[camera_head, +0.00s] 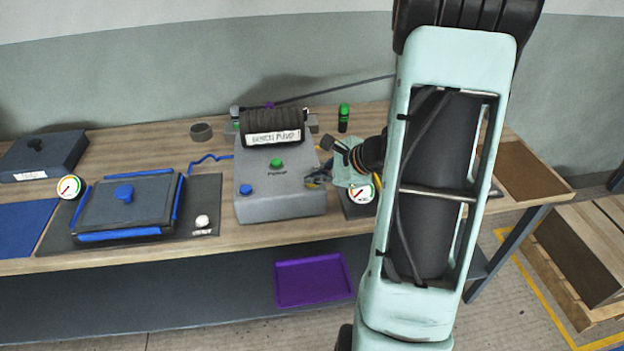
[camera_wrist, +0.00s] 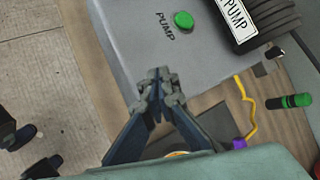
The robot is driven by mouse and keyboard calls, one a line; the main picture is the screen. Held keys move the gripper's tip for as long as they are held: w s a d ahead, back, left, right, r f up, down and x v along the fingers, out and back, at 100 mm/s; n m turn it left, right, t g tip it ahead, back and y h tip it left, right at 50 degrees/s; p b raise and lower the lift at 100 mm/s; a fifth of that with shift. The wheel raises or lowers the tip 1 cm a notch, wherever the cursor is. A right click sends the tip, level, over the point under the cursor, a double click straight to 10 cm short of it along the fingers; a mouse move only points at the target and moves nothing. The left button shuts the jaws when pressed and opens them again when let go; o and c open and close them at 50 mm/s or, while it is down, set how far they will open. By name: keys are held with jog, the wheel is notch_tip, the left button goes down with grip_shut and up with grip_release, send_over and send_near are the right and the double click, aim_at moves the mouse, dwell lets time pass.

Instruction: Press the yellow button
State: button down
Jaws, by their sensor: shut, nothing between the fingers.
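My gripper (camera_head: 316,181) is shut and empty at the right side of the grey pump box (camera_head: 282,199). In the wrist view its closed fingertips (camera_wrist: 160,88) overlap the edge of the pump box (camera_wrist: 130,38). I cannot tell whether they touch it. No yellow button can be made out; the gripper covers the box's right front area. A green button (camera_head: 277,163) marked PUMP sits on the box top, also in the wrist view (camera_wrist: 183,20). A blue knob (camera_head: 246,189) sits at the box's left.
A black coil labelled pump (camera_head: 270,122) lies behind the green button. A gauge (camera_head: 361,192) stands right of the gripper. A yellow hose (camera_wrist: 246,105) and green-topped cylinder (camera_head: 343,113) are near. A dark mould with blue edges (camera_head: 125,205) is left. A purple tray (camera_head: 313,281) sits below.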

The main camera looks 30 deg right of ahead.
aim_at(314, 185)
jog(key=shift+f, duration=0.15)
dwell(0.5)
jog(key=shift+s+f+b, duration=0.1)
jog(key=shift+f+b, duration=0.25)
jog(key=shift+b, duration=0.4)
jog(key=shift+r, duration=0.4)
notch_tip(314, 185, up, 6)
jog(key=p, duration=0.4)
jog(key=shift+p, duration=0.4)
jog(key=shift+d, duration=0.1)
